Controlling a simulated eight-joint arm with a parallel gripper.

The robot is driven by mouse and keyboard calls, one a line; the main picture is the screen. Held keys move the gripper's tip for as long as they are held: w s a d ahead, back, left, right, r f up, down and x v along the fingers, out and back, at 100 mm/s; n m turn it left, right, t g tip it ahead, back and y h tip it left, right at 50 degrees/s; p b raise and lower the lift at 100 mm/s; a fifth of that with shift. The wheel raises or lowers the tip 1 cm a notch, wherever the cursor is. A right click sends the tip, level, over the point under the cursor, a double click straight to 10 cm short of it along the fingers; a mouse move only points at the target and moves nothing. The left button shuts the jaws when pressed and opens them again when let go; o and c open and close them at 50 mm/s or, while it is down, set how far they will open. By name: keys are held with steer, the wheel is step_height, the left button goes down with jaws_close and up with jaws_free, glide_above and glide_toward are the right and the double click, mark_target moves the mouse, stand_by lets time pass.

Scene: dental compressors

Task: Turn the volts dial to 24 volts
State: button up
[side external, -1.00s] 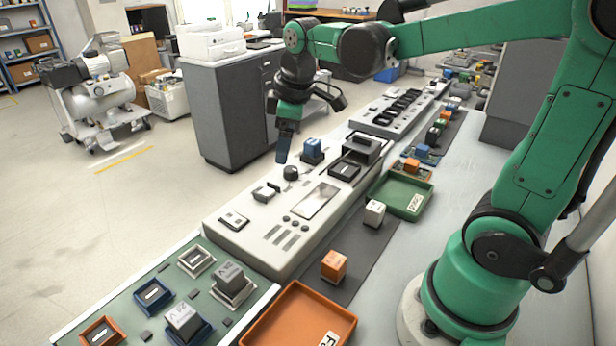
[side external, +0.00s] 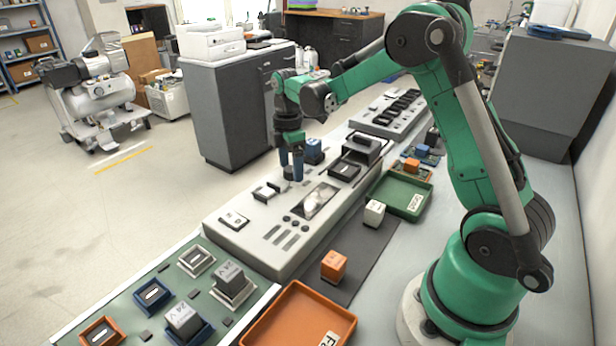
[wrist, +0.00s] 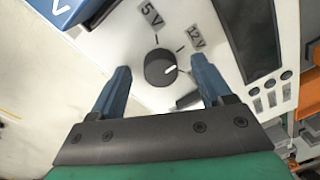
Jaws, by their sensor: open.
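The volts dial (wrist: 160,68) is a round black knob with a white pointer mark. In the wrist view the mark points right, just below the direction of the 12V label (wrist: 195,38). The 5V label (wrist: 151,14) sits above the dial. I see no 24V label; my right finger covers part of the panel there. My gripper (wrist: 163,82) is open, with one blue finger on each side of the dial and gaps between. In the side view my gripper (side external: 291,169) is down at the white console (side external: 262,243), mostly hiding the dial.
A blue block (side external: 314,150) stands close behind the gripper on the console. A dark display (side external: 316,201) and small buttons are nearby. A green tray (side external: 378,188), an orange tray (side external: 262,328) and loose blocks lie around the console.

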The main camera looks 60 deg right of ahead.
steer(key=shift+f, duration=0.15)
jaws_close()
steer(key=shift+m, duration=0.4)
steer(key=m, duration=0.5)
steer(key=shift+s, duration=0.1)
steer(key=m, duration=0.6)
steer(key=shift+t, duration=0.3)
stand_by(0.4)
jaws_free()
